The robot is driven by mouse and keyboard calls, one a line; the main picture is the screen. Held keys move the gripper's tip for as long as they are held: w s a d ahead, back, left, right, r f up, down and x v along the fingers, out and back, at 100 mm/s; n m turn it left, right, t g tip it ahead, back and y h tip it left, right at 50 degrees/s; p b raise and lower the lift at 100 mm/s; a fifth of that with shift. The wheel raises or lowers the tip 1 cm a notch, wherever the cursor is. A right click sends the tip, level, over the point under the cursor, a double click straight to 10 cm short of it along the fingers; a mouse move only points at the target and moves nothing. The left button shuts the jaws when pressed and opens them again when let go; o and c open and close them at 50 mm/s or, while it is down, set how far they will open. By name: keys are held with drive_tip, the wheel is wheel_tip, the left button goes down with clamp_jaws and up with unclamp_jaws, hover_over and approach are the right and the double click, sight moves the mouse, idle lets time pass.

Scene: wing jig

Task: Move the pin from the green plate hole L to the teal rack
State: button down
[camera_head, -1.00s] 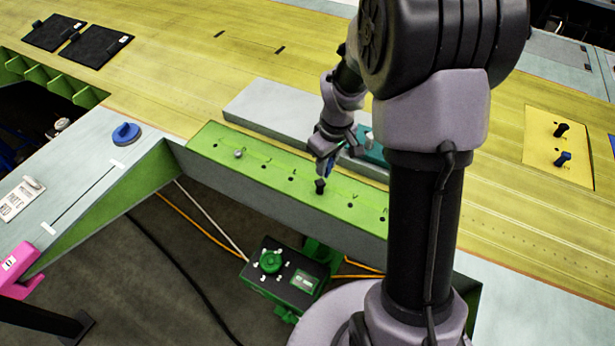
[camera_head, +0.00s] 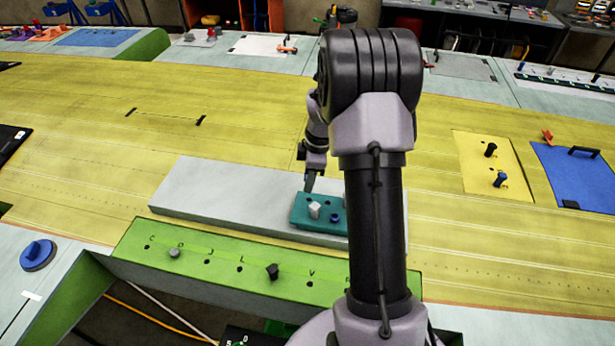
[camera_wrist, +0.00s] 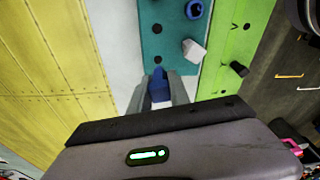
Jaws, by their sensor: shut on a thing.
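My gripper (camera_head: 309,186) is shut on a blue pin (camera_wrist: 158,86), which shows between the fingers in the wrist view. The fingertips are over the left end of the teal rack (camera_head: 325,227) in the head view; I cannot tell whether the pin touches it. The rack, also in the wrist view (camera_wrist: 172,30), bears a pale grey pin (camera_head: 315,210) and another blue pin (camera_head: 335,217). It has open holes too. The green plate (camera_head: 205,248) lies in front, with a grey pin (camera_head: 174,253) and a black pin (camera_head: 272,271). The hole marked L (camera_head: 240,269) looks empty.
The teal rack sits on a grey slab (camera_head: 210,195) on the yellow wing surface (camera_head: 90,150). A yellow plate (camera_head: 475,160) with a black and a blue pin is at right, beside a blue panel (camera_head: 580,175). A blue knob (camera_head: 38,254) is at far left.

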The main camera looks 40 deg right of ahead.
drive_tip(key=shift+f+b, duration=0.55)
drive_tip(key=shift+f, duration=0.85)
drive_tip(key=shift+f+b, duration=1.35)
drive_tip(key=shift+f, duration=0.1)
drive_tip(key=c, duration=1.1)
unclamp_jaws()
drive_tip(key=shift+c, duration=0.2)
drive_tip(key=shift+r, duration=0.1)
